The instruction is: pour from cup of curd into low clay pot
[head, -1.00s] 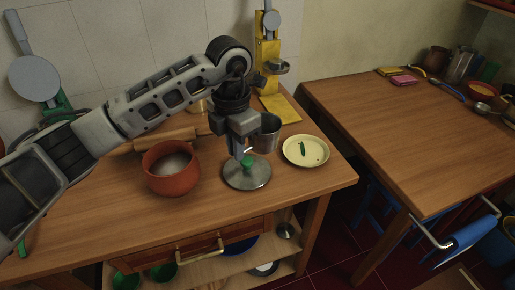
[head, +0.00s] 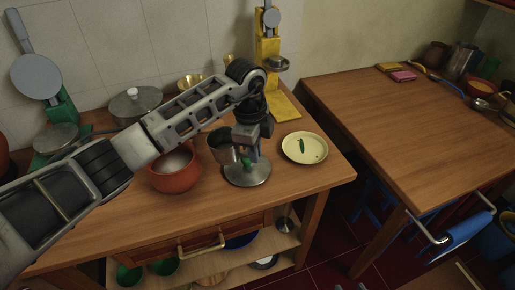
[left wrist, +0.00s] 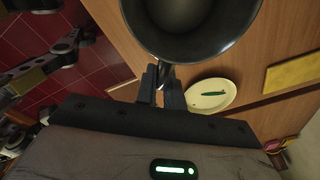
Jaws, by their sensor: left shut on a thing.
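The low clay pot (head: 174,178) is reddish-brown and stands on the wooden counter with pale content inside. My left gripper (head: 246,158) is shut on the grey metal cup of curd (head: 222,148) by its side. The cup is held above the counter, just right of the pot and close to its rim, and looks slightly tilted at most. In the left wrist view the cup (left wrist: 190,30) shows dark and close above the fingers (left wrist: 161,85); I cannot make out curd in it. No stream shows.
A round metal lid (head: 247,174) lies below my gripper. A cream plate (head: 304,148) with a green chilli is to its right. The right table (head: 420,130) is mostly clear.

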